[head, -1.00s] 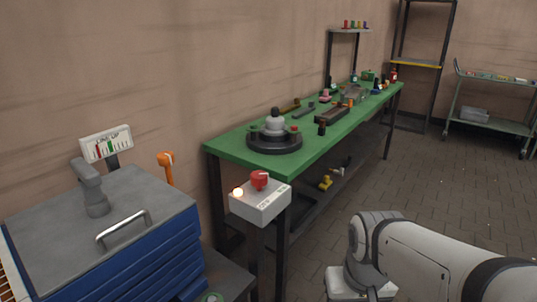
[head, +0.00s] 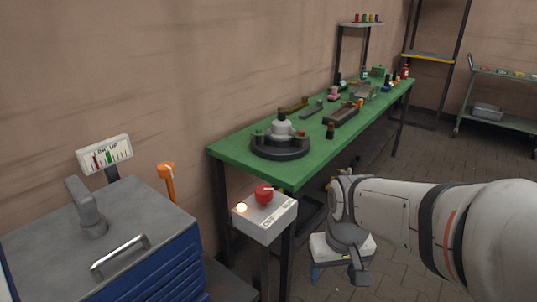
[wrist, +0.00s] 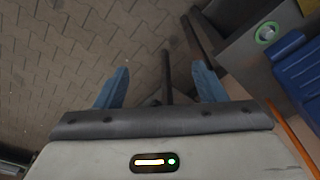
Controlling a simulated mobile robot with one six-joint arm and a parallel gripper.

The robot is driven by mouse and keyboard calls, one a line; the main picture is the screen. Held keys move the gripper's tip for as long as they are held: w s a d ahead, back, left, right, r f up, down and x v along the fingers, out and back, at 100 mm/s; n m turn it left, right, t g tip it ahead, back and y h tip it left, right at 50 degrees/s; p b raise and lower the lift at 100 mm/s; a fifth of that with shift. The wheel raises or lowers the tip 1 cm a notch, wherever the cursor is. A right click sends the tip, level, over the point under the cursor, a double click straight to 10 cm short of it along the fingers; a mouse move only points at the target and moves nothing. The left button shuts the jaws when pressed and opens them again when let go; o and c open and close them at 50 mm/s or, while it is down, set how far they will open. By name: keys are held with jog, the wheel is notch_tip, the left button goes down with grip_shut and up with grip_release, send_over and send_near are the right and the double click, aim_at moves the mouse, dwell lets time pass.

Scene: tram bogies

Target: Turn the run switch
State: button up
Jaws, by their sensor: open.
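The likely run switch is a red rotary knob (head: 264,193) with a pale mark on top. It sits on a small white box (head: 266,218) on a dark post, in front of the green bench's near corner. A lit orange-white lamp (head: 241,208) is beside the knob on the box. My gripper (head: 336,278) is right of the box and lower, pointing down, apart from it. In the wrist view its two blue fingers (wrist: 162,78) are spread with nothing held between them. The knob does not show in the wrist view.
A blue cabinet (head: 150,278) with a grey lid and handle stands at left, by a gauge sign (head: 104,153) and an orange lever (head: 167,180). The green bench (head: 236,152) holds parts. A green-ringed button (wrist: 267,33) shows in the wrist view.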

jog(key=w+a+r+n+p, duration=0.4)
jog(key=w+a+r+p, duration=0.2)
jog(key=w+r+p, duration=0.55)
jog(key=r+n+g+p, duration=0.1)
jog(key=n+p, duration=0.2)
jog(key=p, duration=0.6)
send_over(264, 189)
jog(key=shift+s+d+r, duration=0.15)
jog(key=shift+s+d, duration=0.2)
jog(key=shift+s, duration=0.05)
jog(key=shift+w+a, duration=0.25)
jog(key=shift+w+a+f+p, duration=0.1)
jog(key=shift+a+f+p, duration=0.05)
jog(key=shift+f+p, duration=0.2)
notch_tip(264, 189, down, 8)
jog(key=shift+r+p, duration=0.2)
jog(key=shift+p, duration=0.3)
jog(key=shift+c, duration=0.4)
jog(key=c, duration=0.9)
